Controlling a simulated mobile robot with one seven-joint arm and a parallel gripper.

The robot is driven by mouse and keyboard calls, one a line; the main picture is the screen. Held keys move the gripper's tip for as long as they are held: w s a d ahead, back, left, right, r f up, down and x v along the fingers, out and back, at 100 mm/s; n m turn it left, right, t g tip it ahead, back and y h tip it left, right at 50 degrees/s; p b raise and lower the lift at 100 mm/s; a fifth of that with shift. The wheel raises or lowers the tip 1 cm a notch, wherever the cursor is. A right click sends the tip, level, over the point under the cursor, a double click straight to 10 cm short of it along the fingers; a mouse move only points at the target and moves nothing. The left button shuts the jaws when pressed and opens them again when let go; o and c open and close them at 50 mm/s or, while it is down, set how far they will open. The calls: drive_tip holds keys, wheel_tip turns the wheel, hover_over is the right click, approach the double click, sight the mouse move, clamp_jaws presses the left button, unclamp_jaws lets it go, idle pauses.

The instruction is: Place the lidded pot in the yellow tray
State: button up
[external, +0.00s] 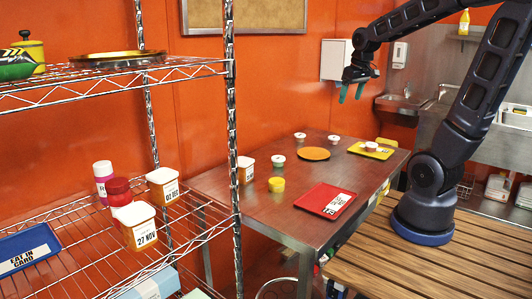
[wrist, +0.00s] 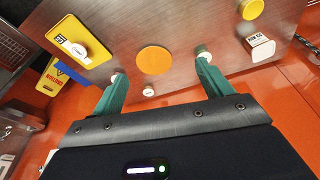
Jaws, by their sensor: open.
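The yellow tray (external: 384,154) lies at the table's far right end, with a small white-topped pot (external: 371,147) and a label on it. The tray is at upper left in the wrist view (wrist: 92,55). Small pots with pale tops stand on the table: one near the tray (external: 334,139), one at the back edge (external: 300,136), one left of the orange plate (external: 278,161). I cannot tell which is the task's lidded pot. My gripper (external: 350,94) is open and empty, high above the table's back side; its fingers (wrist: 160,70) partly cover pots in the wrist view.
An orange plate (external: 313,153), a red tray (external: 324,200), a yellow tub (external: 276,184) and a white labelled tub (external: 246,170) share the table (external: 245,205). A wire shelf (external: 190,69) with containers stands at left. The orange wall is behind the table.

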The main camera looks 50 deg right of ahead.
drive_tip(key=s+a+r+n+t, duration=0.1)
drive_tip(key=s+a+n+t, duration=0.1)
drive_tip(key=s+a, duration=0.9)
drive_tip(key=shift+s+a+r+n+y, duration=0.2)
drive_tip(key=shift+a+r+n+y, duration=0.15)
drive_tip(key=shift+a, duration=0.35)
